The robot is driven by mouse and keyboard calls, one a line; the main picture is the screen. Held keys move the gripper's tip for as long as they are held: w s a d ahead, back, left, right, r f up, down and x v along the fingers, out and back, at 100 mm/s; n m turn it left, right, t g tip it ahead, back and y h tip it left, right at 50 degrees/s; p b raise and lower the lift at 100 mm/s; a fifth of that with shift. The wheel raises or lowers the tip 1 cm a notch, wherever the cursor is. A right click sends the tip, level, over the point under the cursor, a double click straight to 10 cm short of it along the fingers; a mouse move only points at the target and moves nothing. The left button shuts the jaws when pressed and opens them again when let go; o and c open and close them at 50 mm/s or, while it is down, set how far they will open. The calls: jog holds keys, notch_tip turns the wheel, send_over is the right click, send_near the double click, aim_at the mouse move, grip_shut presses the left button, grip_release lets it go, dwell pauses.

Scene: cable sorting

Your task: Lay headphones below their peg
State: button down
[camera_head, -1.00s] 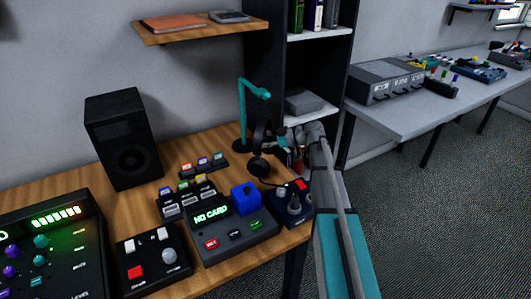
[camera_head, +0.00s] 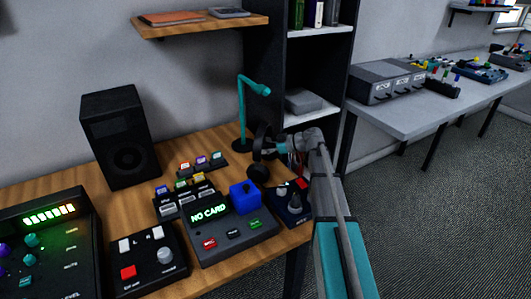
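The black headphones (camera_head: 261,140) are on the wooden desk's right part, or just above it, below the hook end of the teal peg stand (camera_head: 241,112). They look tilted, with one ear cup low at the left. My gripper (camera_head: 279,147) is at the right side of the headphones and touches or nearly touches them. Its fingertips are small and partly merged with the dark headphones, so I cannot tell whether it grips them. The peg's arm is bare.
A black speaker (camera_head: 121,137) stands at the back left of the desk (camera_head: 215,139). A console reading NO CARD (camera_head: 233,234), a blue block (camera_head: 245,196) and small control boxes fill the front. A dark shelf unit (camera_head: 318,85) stands behind my arm.

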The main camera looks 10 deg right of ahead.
jog(key=shift+f, duration=0.15)
jog(key=shift+c, duration=1.6)
grip_release()
jog(key=shift+r, duration=0.2)
jog(key=p+v, duration=0.4)
jog(key=v, duration=0.8)
jog(key=shift+s, duration=0.1)
